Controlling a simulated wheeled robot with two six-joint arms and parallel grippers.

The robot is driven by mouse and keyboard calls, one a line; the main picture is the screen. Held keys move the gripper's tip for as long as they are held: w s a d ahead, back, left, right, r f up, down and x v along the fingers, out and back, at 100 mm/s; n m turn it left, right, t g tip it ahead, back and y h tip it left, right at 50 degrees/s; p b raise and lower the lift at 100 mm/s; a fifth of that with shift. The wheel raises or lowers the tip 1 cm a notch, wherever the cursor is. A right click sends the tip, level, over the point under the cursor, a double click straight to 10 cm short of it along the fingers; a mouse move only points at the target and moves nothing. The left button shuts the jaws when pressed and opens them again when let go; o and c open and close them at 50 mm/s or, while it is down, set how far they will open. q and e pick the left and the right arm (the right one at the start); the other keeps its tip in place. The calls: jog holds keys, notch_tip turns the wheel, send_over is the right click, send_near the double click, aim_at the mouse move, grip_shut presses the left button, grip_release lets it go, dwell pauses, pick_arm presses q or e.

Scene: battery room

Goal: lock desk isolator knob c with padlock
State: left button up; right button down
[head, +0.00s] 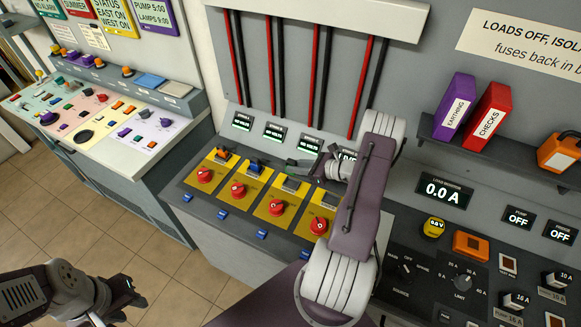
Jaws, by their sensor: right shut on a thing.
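Several red isolator knobs sit on yellow plates in a row on the desk. The third red knob from the left (277,208) fits knob c, but its letter is too small to read. My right gripper (308,165) is above and behind this knob, apart from it, in front of the upright panel. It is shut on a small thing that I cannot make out. No padlock can be clearly told apart. My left gripper (128,304) is low at the left, over the floor and away from the desk; its finger opening is unclear.
My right arm covers part of the fourth yellow plate (318,212) and a display behind. Red and black cables (273,65) run up the panel. A pastel control desk (105,105) stands left across a tiled floor gap. Purple and red binders (488,118) stand on a shelf right.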

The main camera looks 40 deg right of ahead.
jog(key=shift+f+b, duration=1.9)
jog(key=shift+f, duration=0.9)
jog(key=shift+r, duration=0.1)
jog(key=shift+s+d, duration=0.1)
jog(key=shift+s, duration=0.15)
jog(key=shift+f+b, duration=0.65)
jog(key=shift+b, duration=0.05)
jog(key=c, duration=1.7)
grip_release()
jog(key=shift+o, duration=0.6)
